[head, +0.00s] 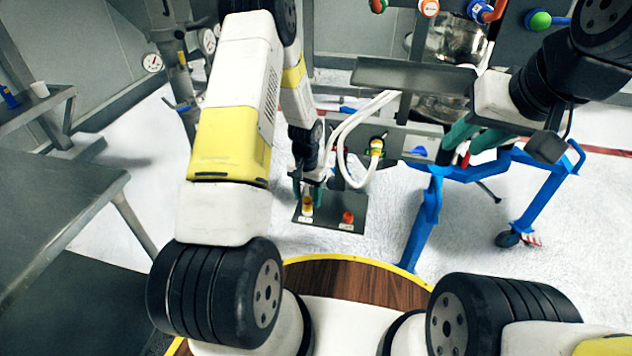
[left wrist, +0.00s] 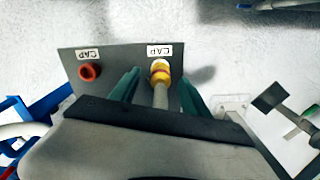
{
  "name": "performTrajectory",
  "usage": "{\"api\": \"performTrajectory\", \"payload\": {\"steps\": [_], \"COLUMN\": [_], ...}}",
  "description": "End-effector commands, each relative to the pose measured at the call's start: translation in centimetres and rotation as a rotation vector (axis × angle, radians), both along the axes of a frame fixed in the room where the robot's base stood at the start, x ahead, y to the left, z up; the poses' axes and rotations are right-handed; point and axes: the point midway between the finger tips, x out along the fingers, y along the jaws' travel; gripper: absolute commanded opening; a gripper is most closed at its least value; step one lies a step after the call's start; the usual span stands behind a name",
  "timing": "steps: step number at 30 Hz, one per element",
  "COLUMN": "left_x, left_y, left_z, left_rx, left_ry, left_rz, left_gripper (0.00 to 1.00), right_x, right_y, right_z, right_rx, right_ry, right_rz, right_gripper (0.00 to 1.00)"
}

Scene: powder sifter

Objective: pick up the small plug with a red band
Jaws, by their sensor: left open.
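A small red plug (head: 347,217) sits on a dark plate (head: 331,229) beside a CAP label; it also shows in the left wrist view (left wrist: 89,72). A yellow-orange piece with a pale top (head: 307,204) stands on the same plate by a second CAP label. In the left wrist view a pale stem (left wrist: 161,97) runs from that yellow piece (left wrist: 160,70) toward the camera. My left gripper (head: 312,190) is open over the plate. Its green fingers lie either side of the stem, seemingly apart from it; the red plug is outside them. My right gripper (head: 475,138) is at right; its tips are partly hidden.
A white hose (head: 345,140) loops behind my left gripper, with a yellow-and-green fitting (head: 377,147). A blue wheeled frame (head: 430,215) stands right of the plate. A grey metal table (head: 60,215) fills the left. White floor lies around the plate.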

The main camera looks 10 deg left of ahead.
Motion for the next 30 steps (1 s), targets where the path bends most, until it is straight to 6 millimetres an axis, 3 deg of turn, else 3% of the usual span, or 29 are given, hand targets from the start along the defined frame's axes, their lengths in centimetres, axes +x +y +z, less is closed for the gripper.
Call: {"api": "performTrajectory", "payload": {"steps": [6,13,14,22,30], "left_x": [0.0,0.0,0.0,0.0,0.0], "left_y": [0.0,0.0,0.0,0.0,0.0], "left_z": [-2.5,-2.7,-2.7,-2.6,-2.6], "left_rx": [0.000,0.000,0.000,0.000,0.000], "left_ry": [0.000,-0.001,-0.001,-0.001,-0.001], "left_rz": [0.001,0.001,0.001,0.001,0.001], "left_gripper": [0.54,0.54,0.52,0.00,0.00], "right_x": [0.0,0.0,0.0,0.0,0.0], "right_y": [0.0,0.0,0.0,0.0,0.0], "right_z": [0.0,0.0,0.0,0.0,0.0], "right_rx": [0.000,0.000,0.000,0.000,0.000], "right_ry": [0.000,0.000,0.000,0.000,0.000], "right_rz": [0.000,0.000,0.000,0.000,0.000], "right_gripper": [0.31,0.31,0.31,0.31,0.31]}}
